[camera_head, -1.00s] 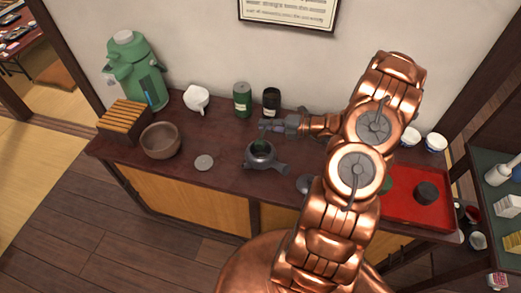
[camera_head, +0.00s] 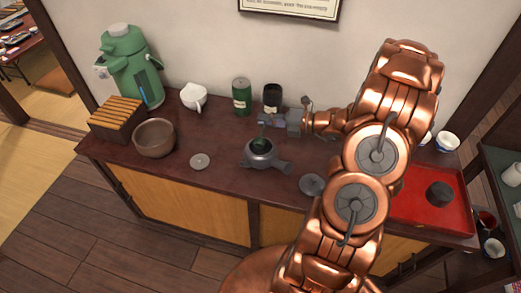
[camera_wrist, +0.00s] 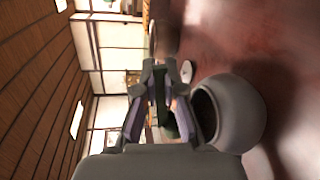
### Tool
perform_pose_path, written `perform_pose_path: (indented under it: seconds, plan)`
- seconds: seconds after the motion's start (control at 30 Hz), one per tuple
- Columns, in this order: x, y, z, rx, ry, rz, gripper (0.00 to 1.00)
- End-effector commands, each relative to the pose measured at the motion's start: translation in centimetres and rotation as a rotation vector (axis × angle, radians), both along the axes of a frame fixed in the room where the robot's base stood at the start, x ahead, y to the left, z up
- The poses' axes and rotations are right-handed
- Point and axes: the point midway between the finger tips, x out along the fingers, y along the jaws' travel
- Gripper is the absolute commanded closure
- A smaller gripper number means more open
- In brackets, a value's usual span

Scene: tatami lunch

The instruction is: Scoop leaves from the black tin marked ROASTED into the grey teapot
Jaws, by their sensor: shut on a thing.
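The grey teapot (camera_head: 261,157) stands lidless on the dark counter, its handle toward the lower right. It shows large in the wrist view (camera_wrist: 240,112), with its dark opening facing my gripper. The black tin (camera_head: 272,100) stands behind it near the wall, its top looking dark and open; its label is too small to read. My gripper (camera_head: 266,121) is in front of the black tin, above and behind the teapot. It is shut on a thin dark green scoop (camera_head: 261,137), which slants down to the teapot's opening. Whether leaves lie on the scoop cannot be seen.
A green tin (camera_head: 241,98) stands left of the black tin. A white pitcher (camera_head: 194,97), brown bowl (camera_head: 155,139), slatted wooden box (camera_head: 118,118) and green flask (camera_head: 131,67) are farther left. A grey disc (camera_head: 200,161) and grey lid (camera_head: 312,184) lie nearby. A red tray (camera_head: 413,205) is right.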

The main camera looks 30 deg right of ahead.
Motion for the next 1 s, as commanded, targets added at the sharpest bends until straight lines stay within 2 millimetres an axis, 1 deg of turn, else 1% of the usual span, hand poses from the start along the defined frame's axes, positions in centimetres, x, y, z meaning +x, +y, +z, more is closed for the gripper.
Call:
perform_pose_path:
  seconds: [0.03,0.5,0.6,1.0]
  plan:
    - [0.0,0.0,-0.4,-0.008,-0.006,-0.001,1.0]
    - [-0.3,0.1,0.2,-0.08,-0.072,-0.007,1.0]
    - [-0.3,0.4,0.8,-0.111,-0.103,-0.006,1.0]
    - [-0.6,1.8,1.6,-0.254,-0.232,0.004,1.0]
